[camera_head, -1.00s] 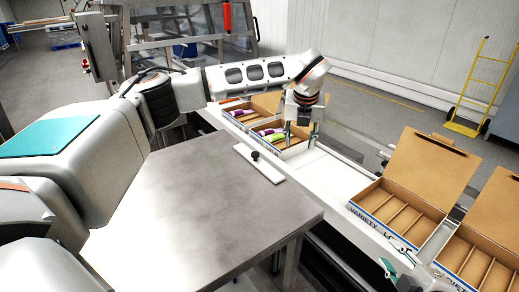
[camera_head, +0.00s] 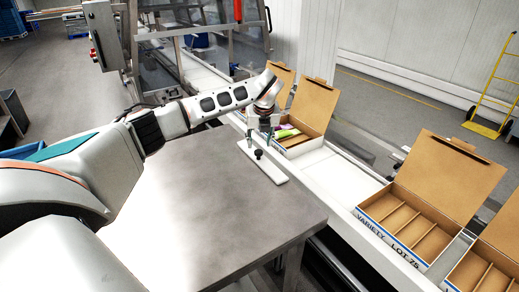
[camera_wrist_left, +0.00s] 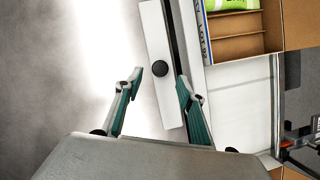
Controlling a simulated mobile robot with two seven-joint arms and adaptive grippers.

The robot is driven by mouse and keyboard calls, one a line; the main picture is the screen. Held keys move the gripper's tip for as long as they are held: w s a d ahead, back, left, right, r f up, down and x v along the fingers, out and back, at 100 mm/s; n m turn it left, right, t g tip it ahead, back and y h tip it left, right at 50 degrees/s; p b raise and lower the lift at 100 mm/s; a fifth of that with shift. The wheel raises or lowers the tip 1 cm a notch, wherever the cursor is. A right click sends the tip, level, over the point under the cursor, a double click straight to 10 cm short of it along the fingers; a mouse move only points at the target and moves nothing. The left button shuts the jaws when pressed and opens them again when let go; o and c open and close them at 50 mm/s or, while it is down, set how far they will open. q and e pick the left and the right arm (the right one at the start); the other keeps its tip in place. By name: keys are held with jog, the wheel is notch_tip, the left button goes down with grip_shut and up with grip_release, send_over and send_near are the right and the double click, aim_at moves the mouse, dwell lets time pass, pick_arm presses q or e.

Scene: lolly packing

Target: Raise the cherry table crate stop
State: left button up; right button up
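The crate stop is a white flat bar (camera_head: 270,171) with a round black knob (camera_head: 258,154), at the edge between the steel table and the conveyor. In the left wrist view the bar (camera_wrist_left: 157,35) runs up the middle and its knob (camera_wrist_left: 160,68) shows between my fingertips. My left gripper (camera_head: 260,138) is open above the bar, with its fingers pointing down on either side of the knob. It also shows in the left wrist view (camera_wrist_left: 159,80), empty. I cannot tell whether the fingertips touch the bar. My right gripper is out of view.
An open cardboard crate (camera_head: 300,149) with green and purple lollies stands just behind the stop. Another crate (camera_head: 368,212) with empty compartments stands further right, with one more at the right edge. The conveyor (camera_head: 340,176) is clear between them. The steel table (camera_head: 210,205) is bare.

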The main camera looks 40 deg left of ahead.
aim_at(258, 151)
pick_arm(q)
jog(key=x, duration=0.5)
jog(key=shift+w+f, duration=0.1)
jog(key=shift+f, duration=0.3)
jog(key=c, duration=1.1)
